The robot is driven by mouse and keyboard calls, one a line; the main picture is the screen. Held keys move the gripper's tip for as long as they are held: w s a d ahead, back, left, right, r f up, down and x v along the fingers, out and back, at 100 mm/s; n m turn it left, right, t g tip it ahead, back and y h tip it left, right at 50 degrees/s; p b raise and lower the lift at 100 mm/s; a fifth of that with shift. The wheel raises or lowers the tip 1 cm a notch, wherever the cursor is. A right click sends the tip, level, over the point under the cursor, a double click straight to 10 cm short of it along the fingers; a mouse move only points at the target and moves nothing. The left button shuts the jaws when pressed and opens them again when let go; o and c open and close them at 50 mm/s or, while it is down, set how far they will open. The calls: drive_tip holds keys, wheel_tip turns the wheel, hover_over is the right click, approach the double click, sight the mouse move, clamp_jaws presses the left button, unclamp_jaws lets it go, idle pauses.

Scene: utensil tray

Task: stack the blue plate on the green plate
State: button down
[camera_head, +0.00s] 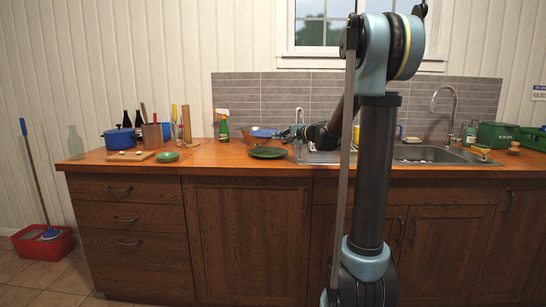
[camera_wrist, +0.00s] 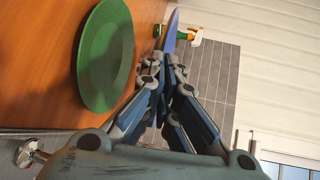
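The green plate (camera_head: 268,153) lies flat on the wooden counter, left of the sink. It is large at the upper left of the wrist view (camera_wrist: 105,55). The blue plate (camera_head: 262,133) is just behind and above it in the head view. In the wrist view the blue plate (camera_wrist: 171,32) shows nearly edge-on as a thin blue strip. My gripper (camera_wrist: 167,78) has its fingers closed together on the plate's near edge. In the head view my gripper (camera_head: 286,133) is small at the plate's right side. The fingers hide part of the rim.
A spray bottle (camera_head: 223,126) stands behind the plates. The sink (camera_head: 430,154) is on the right. Counter left of the green plate is clear.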

drive_tip(key=shift+f, duration=3.9)
drive_tip(key=c, duration=2.3)
unclamp_jaws()
drive_tip(key=o, duration=0.5)
